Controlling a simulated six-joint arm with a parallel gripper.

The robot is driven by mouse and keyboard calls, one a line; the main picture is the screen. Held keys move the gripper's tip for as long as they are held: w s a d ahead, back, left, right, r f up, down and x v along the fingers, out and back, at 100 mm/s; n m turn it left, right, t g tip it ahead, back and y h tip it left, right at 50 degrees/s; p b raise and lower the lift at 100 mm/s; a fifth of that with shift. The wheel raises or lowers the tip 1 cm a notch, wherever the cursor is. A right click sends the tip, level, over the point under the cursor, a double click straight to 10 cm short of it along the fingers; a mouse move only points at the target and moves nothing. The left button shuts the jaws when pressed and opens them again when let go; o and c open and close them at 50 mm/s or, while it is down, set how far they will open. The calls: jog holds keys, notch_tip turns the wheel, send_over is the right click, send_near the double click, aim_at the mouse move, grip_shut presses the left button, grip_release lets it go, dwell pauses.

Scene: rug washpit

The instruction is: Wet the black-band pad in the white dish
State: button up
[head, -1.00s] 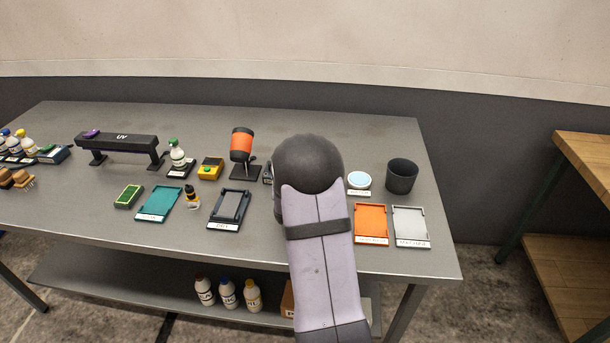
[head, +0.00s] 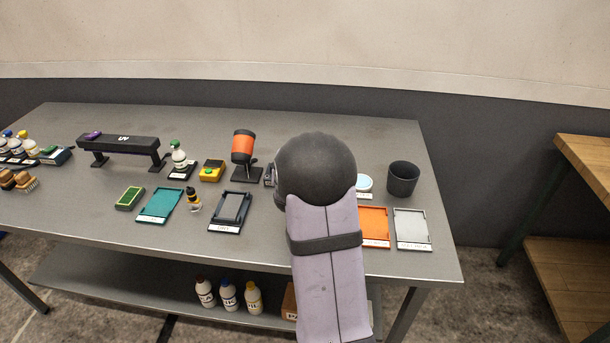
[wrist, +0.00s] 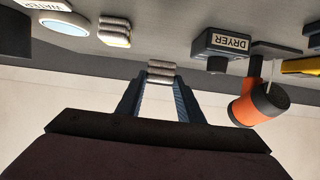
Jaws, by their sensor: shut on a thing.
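My gripper (wrist: 161,80) is shut on a small pale pad (wrist: 160,68) in the wrist view. The pad shows a dark band between pale parts and is held between the fingertips. The white dish (wrist: 64,24) with pale blue inside lies at the upper left, beside a label reading WATER, apart from the pad. A second pale pad with yellowish bands (wrist: 114,32) sits right of the dish. In the head view the dish (head: 365,183) is partly hidden by my arm, which also hides my gripper and both pads.
The orange dryer (head: 242,147) stands left of my arm. A dark cup (head: 402,178) stands right of the dish. An orange tray (head: 375,222) and a grey tray (head: 411,228) lie in front. More trays and bottles fill the table's left.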

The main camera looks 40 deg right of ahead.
notch_tip(320, 180, up, 6)
jog(key=f+p, duration=0.1)
jog(key=p, duration=0.2)
jog(key=d+f+m+g+p, duration=0.1)
jog(key=p, duration=0.1)
jog(key=s+d+f+m+g+h+p, duration=0.1)
jog(key=f+p, duration=0.1)
jog(key=p, duration=0.1)
jog(key=d+f+m+h+p, duration=0.1)
jog(key=d+f+p, duration=0.1)
jog(key=p, duration=0.1)
jog(key=shift+s+f+g, duration=0.25)
jog(key=shift+s+g, duration=0.05)
jog(key=shift+g, duration=0.1)
jog(key=d+m+g, duration=0.1)
jog(key=s+d+m+g+h, duration=0.1)
jog(key=s+d+g, duration=0.1)
jog(key=d, duration=0.1)
jog(key=shift+s+r+m, duration=0.1)
jog(key=shift+r+m, duration=0.2)
jog(key=shift+m, duration=0.1)
jog(key=s+d+r+m+g, duration=0.2)
jog(key=s+r+m+g, duration=0.1)
jog(key=s, duration=0.2)
jog(key=shift+s+d+r+g+h, duration=0.3)
jog(key=shift+d+r+g+h, duration=0.05)
jog(key=shift+d+g+h, duration=0.05)
